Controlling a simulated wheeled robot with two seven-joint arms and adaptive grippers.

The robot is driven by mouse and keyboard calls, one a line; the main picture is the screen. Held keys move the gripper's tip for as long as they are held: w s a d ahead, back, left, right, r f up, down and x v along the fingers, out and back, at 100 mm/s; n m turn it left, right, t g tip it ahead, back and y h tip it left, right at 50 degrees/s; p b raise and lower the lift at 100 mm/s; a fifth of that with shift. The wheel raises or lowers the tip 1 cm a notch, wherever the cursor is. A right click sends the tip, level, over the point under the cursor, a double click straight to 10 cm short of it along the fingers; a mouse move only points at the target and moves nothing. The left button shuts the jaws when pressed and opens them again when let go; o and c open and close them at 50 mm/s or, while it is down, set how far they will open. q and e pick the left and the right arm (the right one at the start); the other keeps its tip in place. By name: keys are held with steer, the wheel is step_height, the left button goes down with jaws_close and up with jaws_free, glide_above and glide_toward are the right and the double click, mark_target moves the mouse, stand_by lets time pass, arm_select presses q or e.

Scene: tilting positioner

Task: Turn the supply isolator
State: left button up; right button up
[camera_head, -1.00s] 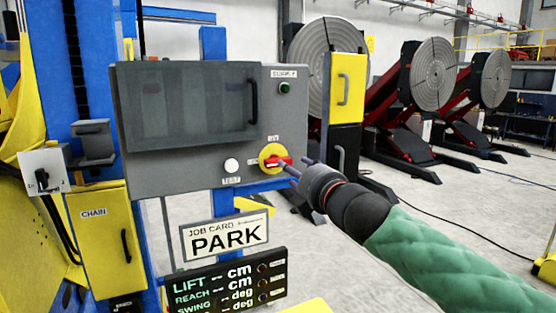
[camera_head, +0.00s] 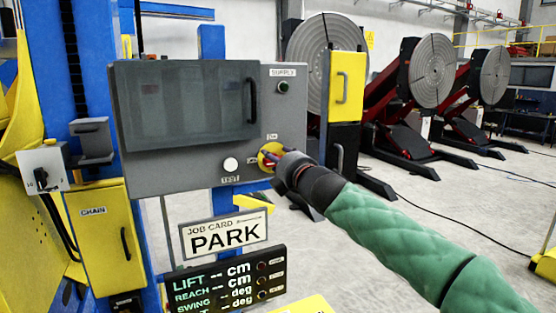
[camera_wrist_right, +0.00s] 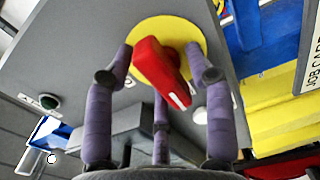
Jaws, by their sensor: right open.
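The supply isolator is a red handle on a yellow round plate (camera_head: 265,151), low on the right part of the grey control cabinet (camera_head: 200,167). In the head view my right gripper (camera_head: 272,160) is in front of it and covers much of it. In the right wrist view the red handle (camera_wrist_right: 160,72) stands out from the yellow plate (camera_wrist_right: 187,32). My right gripper's purple fingers (camera_wrist_right: 163,90) are open, spread around the handle on both sides, with a visible gap to it. Contact cannot be seen. My left gripper is not in view.
A green supply lamp (camera_head: 283,87) sits above the isolator and a white test button (camera_head: 231,164) to its left. A job card reading PARK (camera_head: 224,236) and a display (camera_head: 225,283) are below. A yellow door with a handle (camera_head: 347,85) stands to the right.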

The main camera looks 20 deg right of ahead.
steer(key=c, duration=1)
steer(key=shift+c, duration=0.2)
steer(key=shift+m, duration=0.3)
steer(key=m+b, duration=0.1)
steer(key=m, duration=0.3)
steer(key=shift+d, duration=0.1)
steer(key=m+b, duration=0.2)
steer(key=m, duration=0.2)
steer(key=shift+d, duration=0.1)
steer(key=m+b, duration=0.3)
steer(key=m, duration=0.2)
steer(key=shift+f, duration=0.2)
steer(key=shift+m+b, duration=1.4)
steer(key=shift+m, duration=0.7)
